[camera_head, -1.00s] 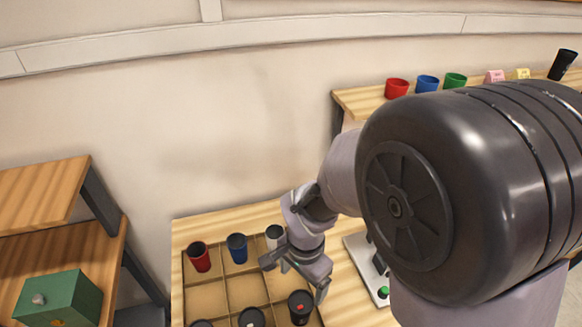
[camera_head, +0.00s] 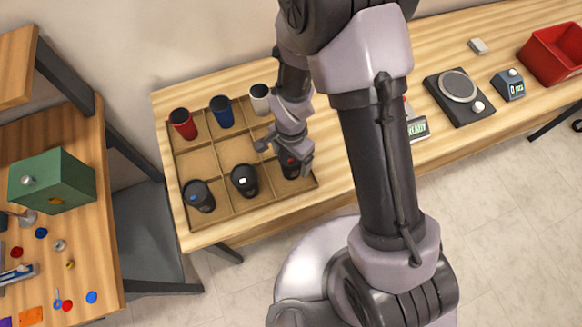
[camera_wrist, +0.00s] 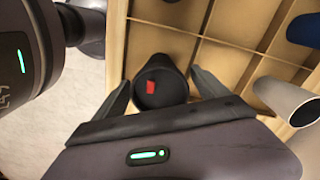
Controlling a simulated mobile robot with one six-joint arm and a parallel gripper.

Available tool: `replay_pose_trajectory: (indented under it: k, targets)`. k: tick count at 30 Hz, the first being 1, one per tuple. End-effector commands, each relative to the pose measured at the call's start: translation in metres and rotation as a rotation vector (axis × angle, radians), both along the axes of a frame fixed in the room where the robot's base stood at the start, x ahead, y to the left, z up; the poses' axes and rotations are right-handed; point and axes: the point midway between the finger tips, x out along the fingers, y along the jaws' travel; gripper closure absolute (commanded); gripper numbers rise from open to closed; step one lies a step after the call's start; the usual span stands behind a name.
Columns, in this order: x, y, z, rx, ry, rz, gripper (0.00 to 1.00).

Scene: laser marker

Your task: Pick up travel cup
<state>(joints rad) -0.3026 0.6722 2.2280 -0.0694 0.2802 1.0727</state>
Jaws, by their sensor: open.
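Travel cups stand in a divided wooden tray (camera_head: 222,155). The back row holds a red cup (camera_head: 183,124), a blue cup (camera_head: 222,112) and a white cup (camera_head: 260,98). The front row holds black cups with a blue mark (camera_head: 199,197), a white mark (camera_head: 244,180) and a red mark (camera_head: 291,170). My gripper (camera_head: 283,150) is open over the red-marked cup and partly hides it. In the wrist view, the red-marked black cup (camera_wrist: 160,90) shows between the two spread fingers of my gripper (camera_wrist: 160,76). I cannot tell whether they touch it.
A scale (camera_head: 459,88), a small display box (camera_head: 509,85) and a red bin (camera_head: 553,55) stand right on the same table. A green box (camera_head: 52,182) and small parts lie on the left table. In the wrist view, the white cup (camera_wrist: 285,98) is close on the right.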

Motion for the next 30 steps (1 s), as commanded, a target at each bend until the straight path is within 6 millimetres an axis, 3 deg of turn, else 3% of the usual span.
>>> replay_pose_trajectory:
  k: [2, 8, 14, 23, 30]
  targets:
    - [0.000, 0.000, -0.009, 0.000, 0.000, 0.000, 0.16]
    - [0.000, 0.000, -0.009, 0.001, -0.001, 0.000, 0.16]
    - [0.000, 0.000, -0.008, 0.001, -0.001, 0.000, 0.53]
    - [0.000, 0.000, -0.007, 0.001, -0.001, 0.000, 0.53]
    - [0.001, 0.000, 0.017, 0.002, -0.004, 0.000, 0.53]
